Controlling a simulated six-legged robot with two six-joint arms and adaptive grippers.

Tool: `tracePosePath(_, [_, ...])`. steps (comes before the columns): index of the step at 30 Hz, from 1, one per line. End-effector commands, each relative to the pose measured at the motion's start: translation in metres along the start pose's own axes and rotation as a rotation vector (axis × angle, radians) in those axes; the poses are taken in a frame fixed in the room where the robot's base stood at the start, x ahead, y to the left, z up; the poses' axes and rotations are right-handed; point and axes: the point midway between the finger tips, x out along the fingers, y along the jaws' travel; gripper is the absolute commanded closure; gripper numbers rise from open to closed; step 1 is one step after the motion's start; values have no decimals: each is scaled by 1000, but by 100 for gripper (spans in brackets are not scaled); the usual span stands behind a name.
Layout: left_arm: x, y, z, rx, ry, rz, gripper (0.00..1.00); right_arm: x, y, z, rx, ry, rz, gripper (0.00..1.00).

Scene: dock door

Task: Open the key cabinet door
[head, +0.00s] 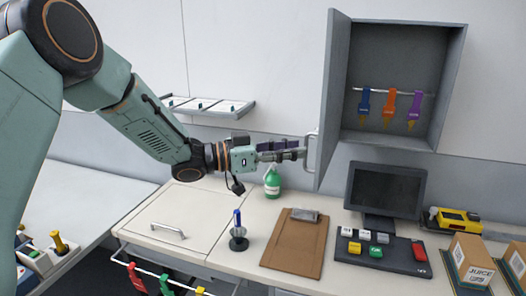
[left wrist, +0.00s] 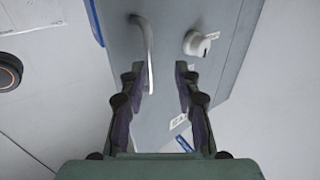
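The grey key cabinet (head: 453,75) hangs on the wall at the upper right. Its door (head: 336,85) stands swung wide open towards the left, so the inside shows. A pale bar handle (head: 312,150) sits on the door's outer face; it also shows in the left wrist view (left wrist: 149,45). My left gripper (head: 298,151) is at the handle. In the left wrist view its fingers (left wrist: 161,80) are apart, with the handle's lower end just inside the left finger; I cannot tell whether they touch. My right gripper is not in view.
Blue (head: 364,103), orange (head: 389,106) and purple (head: 414,108) key tags hang inside the cabinet. A white round knob (left wrist: 197,43) is on the door beside the handle.

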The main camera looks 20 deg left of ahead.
Motion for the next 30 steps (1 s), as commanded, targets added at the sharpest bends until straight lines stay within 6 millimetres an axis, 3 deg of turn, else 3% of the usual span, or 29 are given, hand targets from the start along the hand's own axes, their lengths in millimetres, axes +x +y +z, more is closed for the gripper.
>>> tracePosePath(15, [-75, 0, -2, 0, 6, -3, 68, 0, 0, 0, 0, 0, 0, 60])
tracePosePath(21, [-90, 1, -2, 0, 3, -1, 68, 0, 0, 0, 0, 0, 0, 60])
tracePosePath(30, [-94, 2, -1, 1, 0, 1, 68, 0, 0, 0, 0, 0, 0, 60])
